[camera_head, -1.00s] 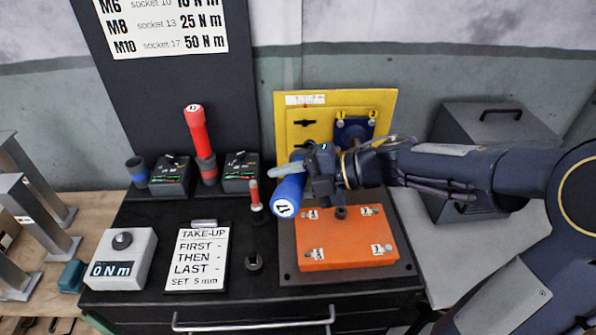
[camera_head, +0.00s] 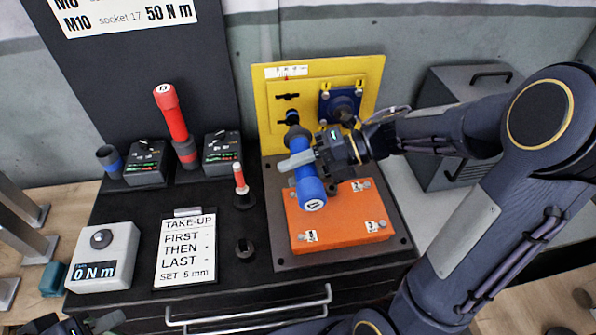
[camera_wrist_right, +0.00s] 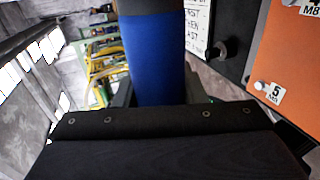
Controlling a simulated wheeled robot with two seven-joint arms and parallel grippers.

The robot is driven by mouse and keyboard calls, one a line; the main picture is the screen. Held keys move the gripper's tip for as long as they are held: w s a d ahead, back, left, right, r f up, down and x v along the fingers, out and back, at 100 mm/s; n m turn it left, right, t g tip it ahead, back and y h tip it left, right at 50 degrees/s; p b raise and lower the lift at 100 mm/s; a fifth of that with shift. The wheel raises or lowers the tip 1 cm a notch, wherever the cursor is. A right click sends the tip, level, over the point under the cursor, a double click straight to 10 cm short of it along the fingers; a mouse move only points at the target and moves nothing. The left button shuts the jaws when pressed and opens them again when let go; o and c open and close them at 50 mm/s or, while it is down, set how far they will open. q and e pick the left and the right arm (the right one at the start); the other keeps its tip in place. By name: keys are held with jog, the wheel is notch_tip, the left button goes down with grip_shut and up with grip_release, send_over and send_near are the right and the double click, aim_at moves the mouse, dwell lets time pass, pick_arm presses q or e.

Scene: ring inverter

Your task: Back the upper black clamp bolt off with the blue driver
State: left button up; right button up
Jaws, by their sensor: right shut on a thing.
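The blue driver (camera_head: 308,180) is held by my right gripper (camera_head: 312,160), shut around its handle. The driver tilts, its butt end toward me and its dark nose (camera_head: 293,130) toward the yellow panel (camera_head: 265,110). The upper black clamp bolt (camera_head: 287,97) shows uncovered above the nose. The lower black clamp (camera_head: 284,122) is partly hidden beside the nose; I cannot tell whether they touch. In the right wrist view the blue handle (camera_wrist_right: 155,60) stands between the fingers. My left gripper (camera_head: 90,325) shows only partly at the bottom left edge; its jaws are unclear.
An orange block (camera_head: 340,222) lies below the driver. A blue bearing unit (camera_head: 342,105) sits right of the clamps. A red driver (camera_head: 172,115) stands at the left, near a small red-handled tool (camera_head: 240,182). A torque display box (camera_head: 103,255) and take-up card (camera_head: 187,250) lie front left.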

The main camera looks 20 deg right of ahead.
aim_at(293, 150)
jog(key=shift+w+d, duration=0.2)
jog(key=shift+w, duration=0.7)
jog(key=shift+w+d, duration=0.25)
jog(key=shift+w, duration=0.65)
jog(key=shift+w+d, duration=0.2)
jog(key=shift+w, duration=0.7)
jog(key=shift+r, duration=0.1)
